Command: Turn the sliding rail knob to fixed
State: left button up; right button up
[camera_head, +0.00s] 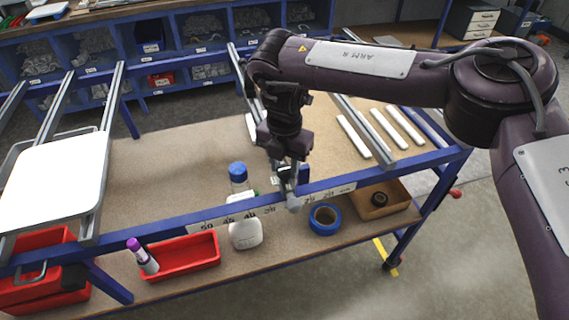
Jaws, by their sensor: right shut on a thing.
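My right gripper (287,182) points down at the front blue rail (330,183), at a gap in the numbered white scale (225,220). It is shut on a small part at the rail, which I take to be the sliding rail knob. The fingers hide most of the knob, so I cannot tell which way it is turned. My left gripper is not in view.
A white panel (57,181) sits at left.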

aim_at(284, 168)
jog(key=shift+w+r, duration=0.1)
dwell(0.4)
jog(key=o, duration=1)
notch_tip(284, 168, up, 8)
jog(key=shift+f+b, duration=0.1)
jog(key=shift+b, duration=0.35)
